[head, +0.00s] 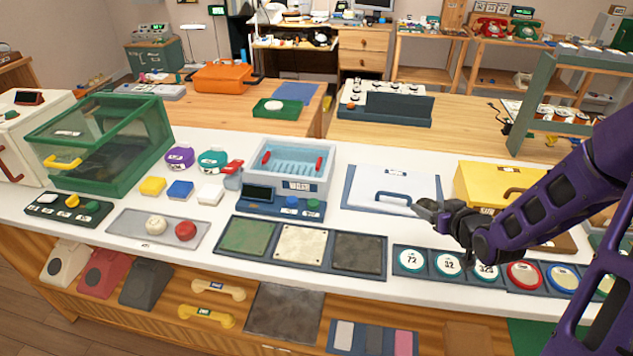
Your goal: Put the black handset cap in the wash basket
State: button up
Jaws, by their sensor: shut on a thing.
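My gripper (428,211) is at the right of the counter, over the right edge of the white lidded panel with a blue handle (393,200). It is shut on a small dark thing at its fingertips, which looks like the black handset cap; the fingers hide most of it. A cream cap (155,225) and a red cap (186,230) stand on the grey tray (124,228), whose left part is bare. The wash basket (292,166), with red handles, sits in the pale blue and white washer (317,186), left of my gripper.
Between washer and gripper lies the white panel. Three square pads (301,244) lie in front. A green glass-sided case (105,145) stands at left, a yellow box (487,180) at right. Round numbered dials (411,260) line the front right edge.

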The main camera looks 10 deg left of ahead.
jog(key=shift+w+d+r, duration=0.2)
jog(key=shift+w, duration=0.2)
jog(key=b, duration=0.1)
send_over(420, 241)
notch_tip(420, 241, down, 5)
jog(key=shift+f, duration=2.5)
jog(key=shift+f+b, duration=0.1)
jog(key=shift+b, duration=0.3)
jog(key=shift+f, duration=0.15)
jog(key=o, duration=1.3)
jog(key=shift+r, duration=0.25)
